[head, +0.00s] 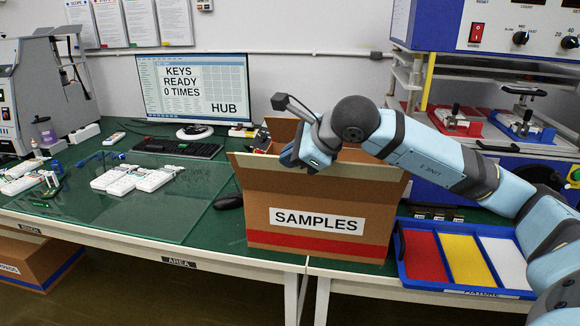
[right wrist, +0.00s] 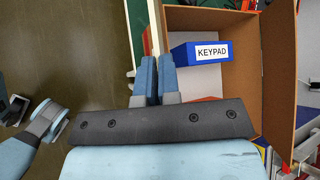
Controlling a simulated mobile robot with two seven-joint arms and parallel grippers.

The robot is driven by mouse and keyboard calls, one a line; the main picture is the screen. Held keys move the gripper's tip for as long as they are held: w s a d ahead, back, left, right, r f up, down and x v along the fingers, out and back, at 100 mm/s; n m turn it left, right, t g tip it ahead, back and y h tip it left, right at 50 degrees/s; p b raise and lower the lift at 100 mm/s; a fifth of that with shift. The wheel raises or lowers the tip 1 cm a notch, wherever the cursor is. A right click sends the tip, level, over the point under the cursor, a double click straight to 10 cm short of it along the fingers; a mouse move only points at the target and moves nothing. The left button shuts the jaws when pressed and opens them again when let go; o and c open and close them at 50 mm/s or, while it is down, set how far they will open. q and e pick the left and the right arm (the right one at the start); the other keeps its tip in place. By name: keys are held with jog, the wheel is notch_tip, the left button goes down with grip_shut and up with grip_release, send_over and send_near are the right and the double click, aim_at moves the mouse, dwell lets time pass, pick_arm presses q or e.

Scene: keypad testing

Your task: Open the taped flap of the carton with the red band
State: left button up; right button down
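The carton with the red band (head: 268,241), labelled SAMPLES, stands upright at the table's front edge in the head view. Its pale front flap (head: 372,173) is raised along the top. In the right wrist view the flap (right wrist: 153,28) shows nearly edge-on, running between my fingers. My right gripper (right wrist: 158,82) appears closed on it, with the fingers close together; in the head view the hand (head: 305,155) is over the carton's front rim. The carton is open above, and a blue box marked KEYPAD (right wrist: 180,56) lies inside. I cannot make out tape.
A blue tray (head: 403,262) with red, yellow and white sections sits close right of the carton. A mouse (head: 229,201), keyboard (head: 178,147) and white keypads (head: 152,179) lie to the left. Another carton (head: 30,262) with a blue band is under the table.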

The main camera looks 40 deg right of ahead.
pick_arm(q)
jog(key=shift+s+a+r, duration=0.1)
jog(key=shift+a+r, duration=0.05)
pick_arm(e)
jog(key=shift+s+a+f, duration=0.1)
jog(key=shift+a, duration=0.05)
pick_arm(q)
jog(key=shift+a, duration=0.1)
pick_arm(e)
jog(key=c, duration=1.3)
grip_release()
pick_arm(q)
jog(key=w+d+r+t+h+b, duration=0.2)
jog(key=d+r+t+b, duration=0.1)
jog(key=r+b, duration=0.2)
jog(key=shift+w+d+r+t+h, duration=0.15)
jog(key=shift+w+r+t+h, duration=0.05)
jog(key=shift+r+t+h, duration=0.15)
pick_arm(e)
jog(key=v, duration=1.4)
jog(key=shift+a+f, duration=0.1)
pick_arm(q)
jog(key=shift+f, duration=0.1)
pick_arm(e)
jog(key=shift+f, duration=0.1)
